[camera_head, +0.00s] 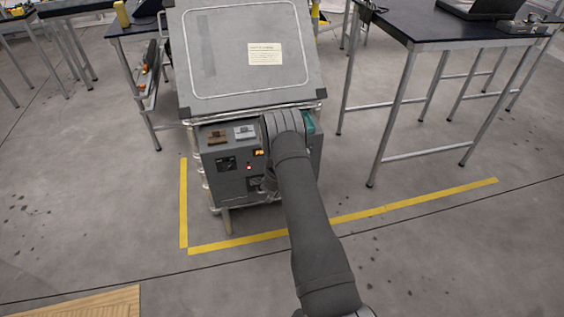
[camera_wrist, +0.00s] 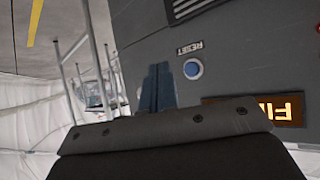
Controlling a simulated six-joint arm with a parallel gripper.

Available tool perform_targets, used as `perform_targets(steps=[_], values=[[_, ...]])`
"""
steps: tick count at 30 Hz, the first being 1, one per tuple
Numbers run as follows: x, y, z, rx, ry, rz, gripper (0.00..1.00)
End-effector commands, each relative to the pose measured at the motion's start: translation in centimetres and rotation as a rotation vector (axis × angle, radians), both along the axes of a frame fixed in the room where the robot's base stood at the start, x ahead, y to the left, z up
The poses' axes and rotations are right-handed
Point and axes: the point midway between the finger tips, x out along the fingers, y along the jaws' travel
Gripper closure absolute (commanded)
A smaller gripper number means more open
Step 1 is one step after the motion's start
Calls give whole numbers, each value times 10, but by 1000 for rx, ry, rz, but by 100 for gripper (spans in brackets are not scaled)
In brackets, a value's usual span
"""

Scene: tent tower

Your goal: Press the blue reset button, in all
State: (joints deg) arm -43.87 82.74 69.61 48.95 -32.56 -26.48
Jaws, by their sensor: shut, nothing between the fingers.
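The blue reset button (camera_wrist: 193,69) is a small round button with a pale ring on a dark grey panel (camera_wrist: 240,60), under a label reading RESET (camera_wrist: 189,47), which appears turned in the wrist view. My gripper (camera_wrist: 158,70) is shut and empty. Its fingertips are just left of the button in the wrist view, apart from it in the picture; I cannot tell the gap in depth. In the head view, my arm covers the right part of the grey control box (camera_head: 232,178), and the button and gripper tips are hidden there.
An orange-lit display (camera_wrist: 262,107) sits beside the button; it also shows in the head view (camera_head: 259,153). A red light (camera_head: 249,168) is below it. A large grey sloped panel (camera_head: 230,70) is above the box. A dark table (camera_head: 440,25) stands right. Yellow tape (camera_head: 400,209) marks the floor.

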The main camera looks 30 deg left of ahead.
Motion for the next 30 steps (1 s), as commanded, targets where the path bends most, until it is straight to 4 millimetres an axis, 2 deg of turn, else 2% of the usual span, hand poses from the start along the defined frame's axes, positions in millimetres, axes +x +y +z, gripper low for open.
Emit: perform_targets(steps=[6,12,30], values=[[20,20,0,2,1,0,100],[29,29,0,2,0,0,100],[30,31,0,1,0,2,100]])
